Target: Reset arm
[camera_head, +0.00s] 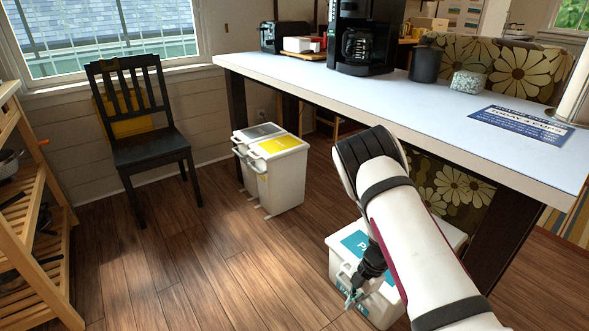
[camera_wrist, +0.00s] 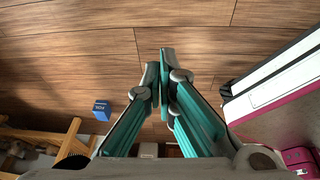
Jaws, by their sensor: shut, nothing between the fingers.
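My arm reaches forward at the right of the head view and bends down at its elbow. My gripper (camera_head: 356,296) hangs low beside a white bin with a teal label (camera_head: 352,245), in front of the table. I cannot tell from this view whether it touches the bin. In the wrist view my gripper (camera_wrist: 161,60) shows two teal-sided fingers with their tips together. It is shut and empty, with wooden floor (camera_wrist: 80,50) beyond the tips.
A long white table (camera_head: 430,115) carries a coffee maker (camera_head: 365,35), a dark canister (camera_head: 425,64) and a blue sign (camera_head: 520,124). White bins (camera_head: 278,175) stand under it. A black chair (camera_head: 145,140) and a wooden shelf (camera_head: 35,225) are left. Floor between is clear.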

